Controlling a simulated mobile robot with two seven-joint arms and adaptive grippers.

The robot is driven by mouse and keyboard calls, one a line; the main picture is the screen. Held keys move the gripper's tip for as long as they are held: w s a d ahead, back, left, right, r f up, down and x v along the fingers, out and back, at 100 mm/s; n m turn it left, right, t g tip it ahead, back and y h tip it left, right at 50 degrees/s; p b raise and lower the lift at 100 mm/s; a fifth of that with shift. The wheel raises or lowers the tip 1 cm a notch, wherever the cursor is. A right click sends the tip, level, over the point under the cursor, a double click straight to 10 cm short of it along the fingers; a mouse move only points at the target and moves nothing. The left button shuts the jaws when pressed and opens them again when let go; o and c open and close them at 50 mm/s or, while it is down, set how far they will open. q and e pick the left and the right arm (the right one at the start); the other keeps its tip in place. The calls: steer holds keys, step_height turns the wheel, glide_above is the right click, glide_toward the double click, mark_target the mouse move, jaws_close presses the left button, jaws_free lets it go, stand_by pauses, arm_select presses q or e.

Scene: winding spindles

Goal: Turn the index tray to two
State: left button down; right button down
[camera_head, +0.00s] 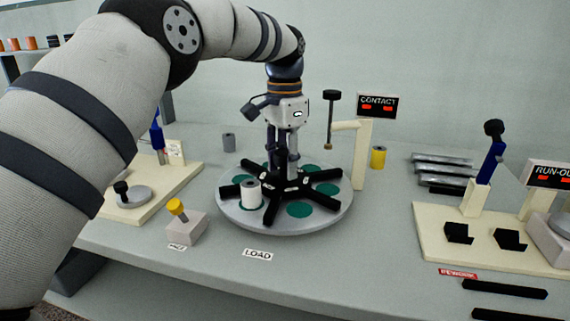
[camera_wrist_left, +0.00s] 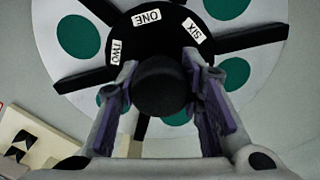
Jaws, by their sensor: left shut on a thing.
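The index tray (camera_head: 325,219) is a round light-grey disc with green spots and black radial arms around a black hub. A white spool (camera_head: 251,194) stands upright on a green spot at its front left. My left gripper (camera_head: 284,170) points down at the hub from above. In the left wrist view, my left gripper (camera_wrist_left: 165,95) is shut on the dark round knob (camera_wrist_left: 163,82) at the tray's centre. Labels ONE (camera_wrist_left: 147,18), TWO (camera_wrist_left: 116,51) and SIX (camera_wrist_left: 193,31) show on the hub. My right gripper is not in view.
A post with a CONTACT sign (camera_head: 377,105) stands behind the tray at right, near a yellow spool (camera_head: 378,158). A grey block with a yellow-topped peg (camera_head: 178,208) and a LOAD label (camera_head: 257,253) are in front. A cream fixture board (camera_head: 440,240) stands at right.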

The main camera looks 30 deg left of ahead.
arm_select(q)
steer(key=shift+d+m+p, duration=0.1)
steer(key=shift+m+p, duration=0.2)
steer(key=shift+m, duration=2.3)
steer(key=shift+f+m, duration=0.1)
steer(key=shift+m, duration=0.6)
steer(key=c, duration=1.1)
jaws_free()
step_height(320, 180, up, 8)
steer(key=shift+f, duration=0.2)
